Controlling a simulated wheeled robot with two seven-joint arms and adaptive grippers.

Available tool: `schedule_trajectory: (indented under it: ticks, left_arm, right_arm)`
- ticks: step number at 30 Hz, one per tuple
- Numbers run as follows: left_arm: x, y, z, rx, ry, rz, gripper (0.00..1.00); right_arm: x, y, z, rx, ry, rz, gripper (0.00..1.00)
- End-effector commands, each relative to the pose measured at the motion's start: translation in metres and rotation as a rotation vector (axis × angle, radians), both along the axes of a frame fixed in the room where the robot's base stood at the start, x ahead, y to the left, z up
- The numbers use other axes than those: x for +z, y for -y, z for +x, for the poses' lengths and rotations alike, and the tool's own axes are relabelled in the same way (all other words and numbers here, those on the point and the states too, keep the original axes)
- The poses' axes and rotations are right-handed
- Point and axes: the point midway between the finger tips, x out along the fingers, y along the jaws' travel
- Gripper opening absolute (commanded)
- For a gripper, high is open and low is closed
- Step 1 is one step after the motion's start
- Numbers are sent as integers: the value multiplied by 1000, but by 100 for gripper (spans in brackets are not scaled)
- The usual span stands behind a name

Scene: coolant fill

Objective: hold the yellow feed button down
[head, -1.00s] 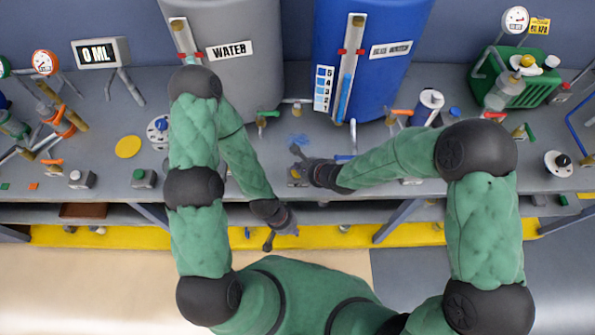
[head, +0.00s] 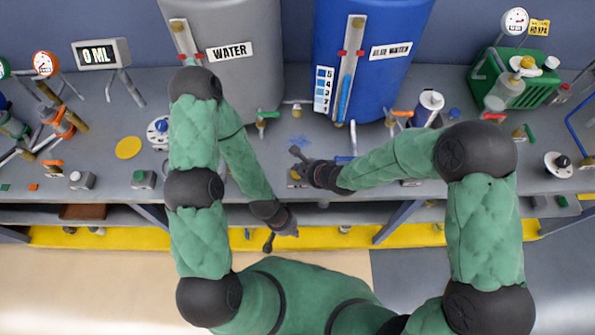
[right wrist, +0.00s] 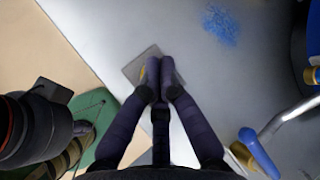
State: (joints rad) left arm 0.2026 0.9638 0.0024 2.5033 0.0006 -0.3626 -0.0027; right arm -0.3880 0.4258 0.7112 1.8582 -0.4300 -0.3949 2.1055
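The yellow feed button (right wrist: 143,74) shows as a small patch of yellow beside my fingertips in the right wrist view, on a grey plate or box (right wrist: 134,68) near the bench's front edge. My right gripper (right wrist: 160,71) has its two fingertips together, over the button and covering most of it. I cannot tell whether they touch it or whether it is pressed. In the head view my right gripper (head: 300,165) is at the bench front, below the blue tank. My left gripper (head: 279,238) hangs in front of the bench, away from the button; its finger opening is unclear.
A grey WATER tank (head: 235,85) and a blue tank (head: 395,75) stand at the back. A display (head: 97,54) at the left reads 0 ML. A blue-handled valve (right wrist: 258,152) and pipe lie right of my right gripper. A green can (head: 530,90) is far right.

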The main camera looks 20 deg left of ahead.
Motion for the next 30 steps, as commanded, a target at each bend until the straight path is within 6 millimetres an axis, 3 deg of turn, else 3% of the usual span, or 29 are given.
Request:
schedule_trajectory:
  ticks: [30]
  left_arm:
    - [-1,0,0,0,0,0,0]
  right_arm:
    - [-10,0,0,0,0,0,0]
